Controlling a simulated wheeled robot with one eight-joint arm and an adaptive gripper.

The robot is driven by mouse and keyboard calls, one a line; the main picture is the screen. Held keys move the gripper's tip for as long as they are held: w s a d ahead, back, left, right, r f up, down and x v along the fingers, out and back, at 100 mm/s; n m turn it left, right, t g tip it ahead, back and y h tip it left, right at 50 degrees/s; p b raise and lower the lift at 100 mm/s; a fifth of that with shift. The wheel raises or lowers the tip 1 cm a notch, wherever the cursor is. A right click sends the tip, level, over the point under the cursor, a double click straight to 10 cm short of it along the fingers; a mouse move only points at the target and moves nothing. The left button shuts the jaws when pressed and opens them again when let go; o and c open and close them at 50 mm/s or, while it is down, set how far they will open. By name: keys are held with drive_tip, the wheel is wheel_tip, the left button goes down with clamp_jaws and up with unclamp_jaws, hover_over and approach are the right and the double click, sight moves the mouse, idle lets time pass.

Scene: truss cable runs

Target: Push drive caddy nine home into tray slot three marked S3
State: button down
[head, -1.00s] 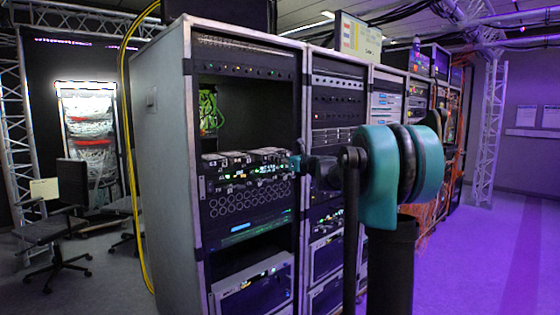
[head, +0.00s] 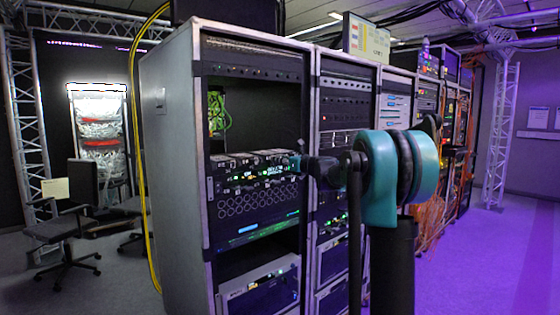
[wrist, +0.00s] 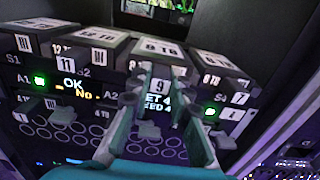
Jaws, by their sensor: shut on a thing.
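Drive caddy nine is the dark block with an "8 TB" top label (wrist: 160,47) and a "9" on its front, in the middle of the wrist view. My gripper (wrist: 159,92) is shut on its front end, with the teal fingers either side of the 9. The tray (head: 250,180) holds a row of caddies in the near rack, and my gripper (head: 301,164) is at its right end in the head view. S1 and S2 show at the left of the wrist view. I cannot read an S3 mark; my fingers cover part of the front.
Neighbouring caddies stand close on both sides, one marked 11 (wrist: 52,60) at left and one marked 7 (wrist: 220,72) at right. Green lights glow on the tray front. The rack's right post (head: 311,240) is close to my gripper. Open floor (head: 465,265) lies right.

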drive_tip(key=shift+w+a, duration=0.4)
drive_tip(key=shift+w, duration=0.15)
drive_tip(key=c, duration=1.3)
unclamp_jaws()
drive_tip(key=v, duration=1.2)
